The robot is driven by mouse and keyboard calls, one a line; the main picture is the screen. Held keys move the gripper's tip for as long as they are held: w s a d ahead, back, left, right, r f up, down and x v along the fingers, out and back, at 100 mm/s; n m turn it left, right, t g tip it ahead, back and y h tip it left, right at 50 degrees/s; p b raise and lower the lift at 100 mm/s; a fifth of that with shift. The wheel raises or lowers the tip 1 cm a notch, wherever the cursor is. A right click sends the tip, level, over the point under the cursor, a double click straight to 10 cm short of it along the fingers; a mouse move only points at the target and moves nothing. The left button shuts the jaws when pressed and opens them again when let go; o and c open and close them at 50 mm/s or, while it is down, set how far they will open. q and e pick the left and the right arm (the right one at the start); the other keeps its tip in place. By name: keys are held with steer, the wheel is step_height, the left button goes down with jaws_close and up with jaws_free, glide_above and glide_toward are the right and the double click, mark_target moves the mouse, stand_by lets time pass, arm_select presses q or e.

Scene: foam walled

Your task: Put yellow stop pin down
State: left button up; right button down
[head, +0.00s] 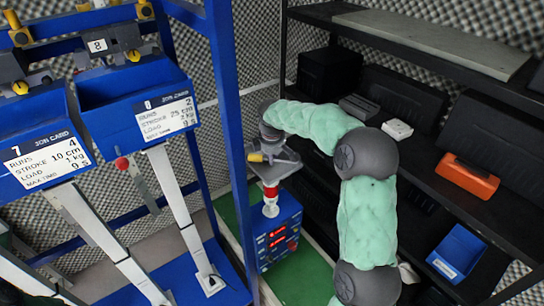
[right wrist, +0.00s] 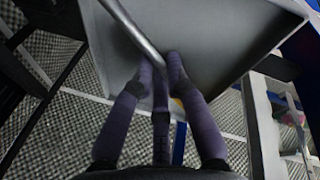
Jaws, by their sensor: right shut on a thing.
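My right gripper (head: 268,152) is at the end of the green-sleeved arm, beside the blue upright and above a blue control box. It is shut on the yellow stop pin (head: 255,157), a small yellow piece at its tip. In the right wrist view the closed fingers (right wrist: 161,68) come together in front of a grey surface, and a bit of yellow (right wrist: 178,102) shows between them. Most of the pin is hidden. Other yellow pieces sit on the rigs at left, such as one on the near rig (head: 20,88) and one on the second (head: 134,56). My left gripper is out of view.
Blue rigs with job cards (head: 168,118) stand left. A dark shelf at right holds an orange box (head: 467,178) and a blue bin (head: 457,252). A metal rod (right wrist: 132,28) crosses the wrist view.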

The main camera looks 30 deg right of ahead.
steer(key=c, duration=1.2)
jaws_free()
steer(key=shift+f, duration=0.1)
steer(key=shift+c, duration=0.2)
steer(key=shift+r, duration=0.25)
steer(key=b+v, duration=0.2)
steer(key=v, duration=1)
steer(key=shift+r, duration=0.45)
